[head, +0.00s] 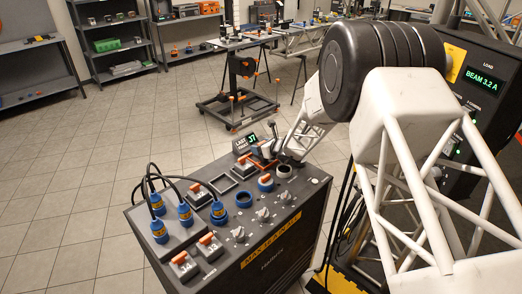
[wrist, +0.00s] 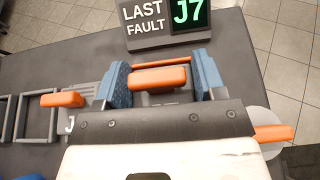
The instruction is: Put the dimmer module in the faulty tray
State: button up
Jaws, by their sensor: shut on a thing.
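My gripper (wrist: 160,80) is shut on a module with an orange handle (wrist: 158,78), at the far end of the dark console top (wrist: 60,65). The blue finger pads stand on either side of the handle, and a little grey body shows below it. I cannot tell whether this dimmer module is seated or lifted. In the head view my gripper (head: 266,157) is small and partly hidden by my wrist, close to the fault display. I cannot make out a tray marked faulty.
The fault display (wrist: 165,22) reads J7, just beyond my gripper. Another orange handle (wrist: 62,99) and open frames lie left. Several blue plugs with black cables (head: 158,204) rise from the console's left side. A wheeled stand (head: 238,105), tables and shelves stand farther back across open floor.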

jog(key=shift+f, duration=0.7)
jog(key=shift+f, duration=0.1)
jog(key=o, duration=1.1)
jog(key=shift+s+d+r, duration=0.3)
jog(key=shift+s+d, duration=0.05)
jog(key=v, duration=1.1)
jog(key=shift+r, duration=0.1)
